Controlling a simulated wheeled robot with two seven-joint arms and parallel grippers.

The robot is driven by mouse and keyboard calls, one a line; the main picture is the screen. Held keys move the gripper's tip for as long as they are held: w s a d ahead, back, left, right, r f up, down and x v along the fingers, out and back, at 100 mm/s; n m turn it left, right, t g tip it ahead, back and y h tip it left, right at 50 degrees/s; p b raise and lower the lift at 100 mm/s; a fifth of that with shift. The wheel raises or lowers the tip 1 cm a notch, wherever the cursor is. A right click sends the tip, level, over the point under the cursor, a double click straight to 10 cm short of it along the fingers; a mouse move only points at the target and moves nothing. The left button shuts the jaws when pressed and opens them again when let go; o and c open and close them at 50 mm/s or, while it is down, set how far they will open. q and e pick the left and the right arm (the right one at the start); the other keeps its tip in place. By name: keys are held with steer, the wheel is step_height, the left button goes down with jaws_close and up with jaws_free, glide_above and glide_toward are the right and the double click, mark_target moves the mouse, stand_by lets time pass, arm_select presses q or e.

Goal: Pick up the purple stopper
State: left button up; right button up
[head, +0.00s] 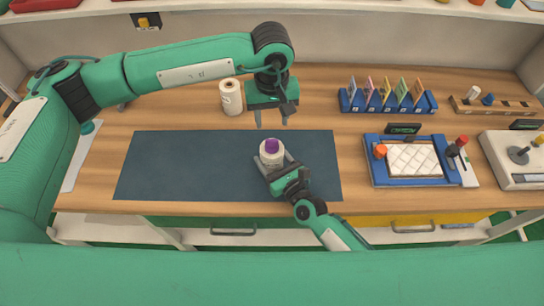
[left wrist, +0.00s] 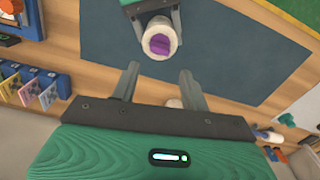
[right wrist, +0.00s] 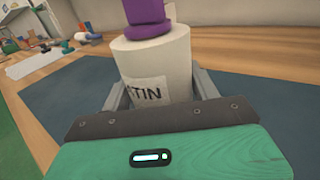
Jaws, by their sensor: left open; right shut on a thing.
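The purple stopper (head: 271,146) sits in the top of a white bottle (head: 272,159) over the dark mat. The stopper also shows in the left wrist view (left wrist: 158,45) and the right wrist view (right wrist: 146,14), upright in the bottle's mouth. My right gripper (head: 268,168) is shut around the bottle's body, which bears a label partly reading "TIN" (right wrist: 148,91). My left gripper (head: 272,119) is open and empty, pointing down above and behind the stopper, apart from it. The left wrist view shows its two fingers (left wrist: 158,69) with nothing between them.
The dark mat (head: 170,165) is otherwise clear. A white cylindrical container (head: 231,98) stands behind it, left of my left gripper. A blue rack with coloured cards (head: 388,102), a blue tray with a white quilted pad (head: 412,160) and a grey device (head: 515,158) are on the right.

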mark_target(272, 140)
arm_select(q)
steer(key=shift+o, duration=1.2)
steer(key=shift+s+r, duration=0.2)
steer(key=shift+r, duration=0.05)
steer(key=shift+m+t, duration=0.7)
steer(key=shift+m, duration=0.1)
steer(key=f, duration=0.5)
steer(key=shift+s+a, duration=0.15)
steer(key=shift+a, duration=0.05)
steer(key=f, duration=0.5)
steer(key=shift+w+d+f, duration=0.1)
steer(key=shift+w+d, duration=0.1)
steer(key=shift+w, duration=0.15)
steer(key=c, duration=1.1)
